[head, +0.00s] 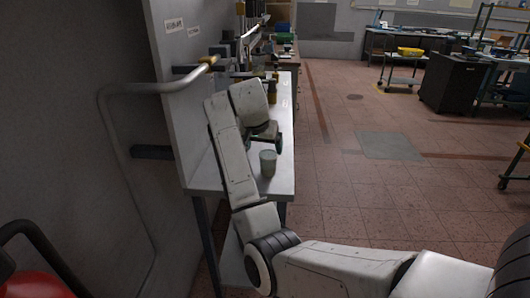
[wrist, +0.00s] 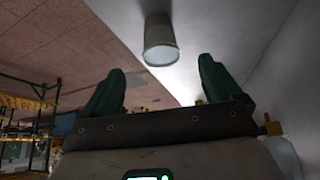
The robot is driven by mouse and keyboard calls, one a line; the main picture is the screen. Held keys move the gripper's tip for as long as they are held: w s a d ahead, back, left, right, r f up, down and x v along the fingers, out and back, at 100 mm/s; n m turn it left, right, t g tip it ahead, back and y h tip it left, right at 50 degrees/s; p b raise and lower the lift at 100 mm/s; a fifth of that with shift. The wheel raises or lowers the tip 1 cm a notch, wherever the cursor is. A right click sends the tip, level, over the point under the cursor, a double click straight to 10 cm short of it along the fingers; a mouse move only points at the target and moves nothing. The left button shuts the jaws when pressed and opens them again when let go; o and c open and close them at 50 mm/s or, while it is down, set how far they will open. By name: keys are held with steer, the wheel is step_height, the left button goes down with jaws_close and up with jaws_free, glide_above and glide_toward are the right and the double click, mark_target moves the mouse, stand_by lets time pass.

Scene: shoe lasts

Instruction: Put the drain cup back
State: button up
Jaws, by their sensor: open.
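The drain cup is a small grey-green cup (head: 268,163) standing upright on the pale bench (head: 285,188), near its right edge and near end. In the wrist view the cup (wrist: 160,40) shows at the top centre, beyond and between the fingertips, with its paler round end facing the camera. My gripper (wrist: 161,66) has two dark green fingers spread wide with nothing between them. In the head view my gripper (head: 266,136) is over the bench, just beyond the cup and apart from it. It is partly hidden by my wrist there.
A grey panel (head: 170,80) with labels borders the bench on the left. A dark bracket with a yellow end (head: 209,60) juts from it. Equipment (head: 255,45) stands at the bench's far end. Tiled floor (head: 345,190) to the right is open.

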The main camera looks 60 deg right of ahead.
steer(key=s+a+f+n+y, duration=0.1)
steer(key=s+a+f+n, duration=0.3)
steer(key=a+f, duration=0.6)
steer(key=s+a+f+n+y, duration=0.1)
steer(key=s+a+f+n, duration=0.3)
steer(key=a+f, duration=0.55)
steer(key=s+a+f+n+y, duration=0.1)
steer(key=s+a+f+n, duration=0.2)
steer(key=s+a, duration=0.4)
steer(key=s+a+f+n+y, duration=0.2)
steer(key=s+a+f+n, duration=0.2)
steer(key=s+a, duration=0.4)
steer(key=shift+s+y, duration=0.3)
steer(key=shift+s, duration=0.1)
steer(key=shift+r+p, duration=0.4)
steer(key=shift+p, duration=0.1)
